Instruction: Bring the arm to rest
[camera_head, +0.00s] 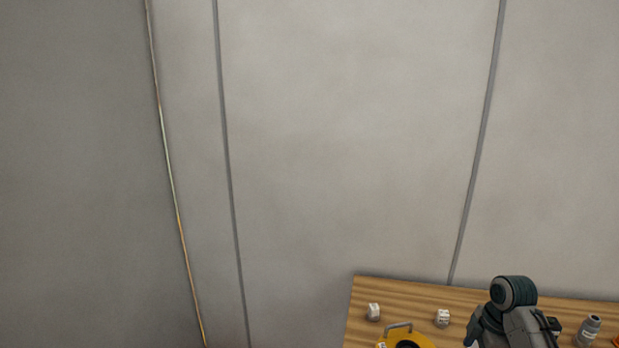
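A dark grey and black arm part of mine (513,312) rises into the bottom right of the head view, in front of the wooden table. I cannot tell from this frame which arm it belongs to. No gripper fingers show in the picture. The lower part of this arm is cut off by the bottom edge.
A wooden table (362,294) fills the bottom right. An orange thing (615,341) shows at the right edge. Grey walls stand behind.

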